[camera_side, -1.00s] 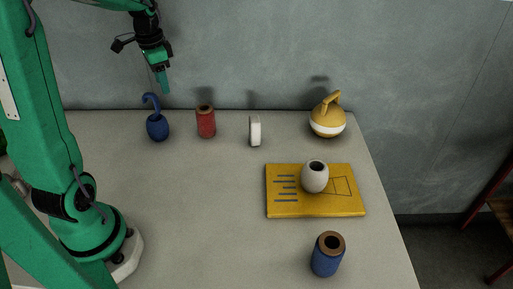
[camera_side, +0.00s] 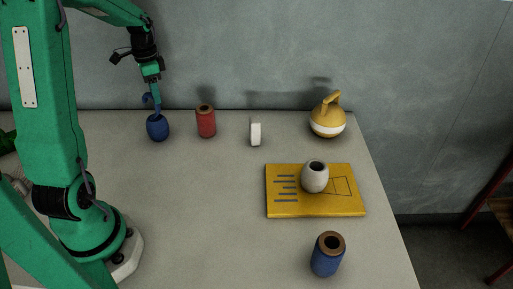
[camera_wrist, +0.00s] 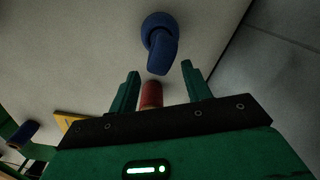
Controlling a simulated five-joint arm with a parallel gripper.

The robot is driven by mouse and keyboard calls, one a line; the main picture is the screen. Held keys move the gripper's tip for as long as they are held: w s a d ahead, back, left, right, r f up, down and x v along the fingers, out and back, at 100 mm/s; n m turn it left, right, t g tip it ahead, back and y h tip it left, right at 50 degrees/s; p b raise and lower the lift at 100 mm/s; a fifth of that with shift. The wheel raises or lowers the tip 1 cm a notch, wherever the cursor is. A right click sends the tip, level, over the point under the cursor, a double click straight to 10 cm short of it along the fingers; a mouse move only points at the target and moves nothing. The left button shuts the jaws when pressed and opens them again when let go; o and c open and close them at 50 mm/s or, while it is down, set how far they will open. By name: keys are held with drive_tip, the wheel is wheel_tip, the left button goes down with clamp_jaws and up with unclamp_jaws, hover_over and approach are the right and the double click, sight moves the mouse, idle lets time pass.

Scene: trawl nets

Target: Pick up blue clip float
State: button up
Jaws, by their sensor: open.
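The blue clip float (camera_side: 157,128) stands upright on the table near the back left, a round body with a curved hook on top. In the wrist view the float (camera_wrist: 158,28) shows beyond the fingertips, its hook pointing toward the camera. My gripper (camera_side: 157,104) is right at the hook's height, directly above the body, and partly covers the hook. The wrist view shows my gripper (camera_wrist: 160,70) open, its fingers apart with nothing held between them. I cannot tell whether a finger touches the hook.
A red spool (camera_side: 206,122) stands just right of the float. A white block (camera_side: 255,134), a yellow and white float (camera_side: 327,118), a yellow board (camera_side: 290,208) bearing a white pot (camera_side: 315,178), and a blue spool (camera_side: 327,256) stand farther right. The wall is close behind.

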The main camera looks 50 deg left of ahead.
sight(159, 107)
drive_tip(key=shift+d+f, duration=0.15)
drive_tip(key=shift+f, duration=2.5)
clamp_jaws()
